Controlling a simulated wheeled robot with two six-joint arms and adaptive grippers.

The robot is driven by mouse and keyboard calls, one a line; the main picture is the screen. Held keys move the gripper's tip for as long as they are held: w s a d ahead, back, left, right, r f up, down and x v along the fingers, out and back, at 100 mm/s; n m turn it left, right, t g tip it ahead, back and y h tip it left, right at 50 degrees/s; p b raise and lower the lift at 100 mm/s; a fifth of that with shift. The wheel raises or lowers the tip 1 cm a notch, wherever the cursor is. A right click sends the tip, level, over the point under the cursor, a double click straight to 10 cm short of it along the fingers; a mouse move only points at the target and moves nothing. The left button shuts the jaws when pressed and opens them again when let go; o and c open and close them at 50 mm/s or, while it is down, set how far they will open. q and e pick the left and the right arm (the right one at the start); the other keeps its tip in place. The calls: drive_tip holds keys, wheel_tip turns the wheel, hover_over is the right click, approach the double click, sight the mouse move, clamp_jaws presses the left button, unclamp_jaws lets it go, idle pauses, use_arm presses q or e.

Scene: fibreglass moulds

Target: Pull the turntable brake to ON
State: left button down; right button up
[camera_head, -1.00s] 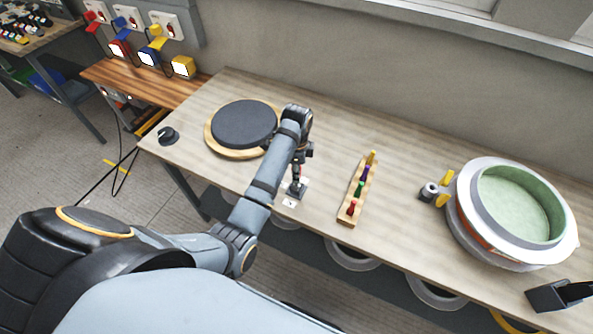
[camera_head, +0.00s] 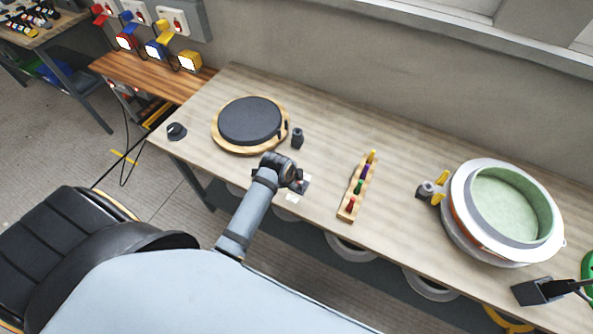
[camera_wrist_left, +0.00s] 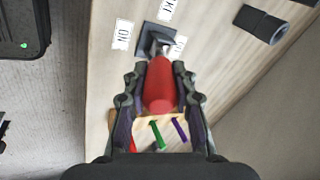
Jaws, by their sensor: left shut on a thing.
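The brake lever has a red handle (camera_wrist_left: 160,88) rising from a dark base plate (camera_wrist_left: 146,40). My left gripper (camera_wrist_left: 160,100) is shut around the red handle. In the head view my left gripper (camera_head: 292,181) is low over the base plate (camera_head: 303,187) near the bench's front edge and hides most of the lever. A white ON label (camera_wrist_left: 122,34) lies left of the base in the wrist view. Another label (camera_wrist_left: 179,45), partly hidden, is on the right. The turntable (camera_head: 250,121), a dark disc on a wooden ring, is behind. My right gripper is not seen.
A wooden rack (camera_head: 347,211) of coloured pegs is to the right. A large round mould (camera_head: 461,226) with a green inside is farther right. A black knob (camera_head: 176,131) sits at the left end.

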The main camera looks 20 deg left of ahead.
use_arm(q)
drive_tip(key=shift+s+f+t, duration=0.4)
drive_tip(key=shift+s+t, duration=0.35)
drive_tip(key=shift+t, duration=0.25)
drive_tip(key=c, duration=1.1)
unclamp_jaws()
drive_tip(key=shift+o, duration=0.2)
drive_tip(key=shift+s+r, duration=0.1)
drive_tip(key=v, duration=1.1)
drive_tip(key=shift+s+r, duration=0.25)
drive_tip(key=shift+s, duration=0.05)
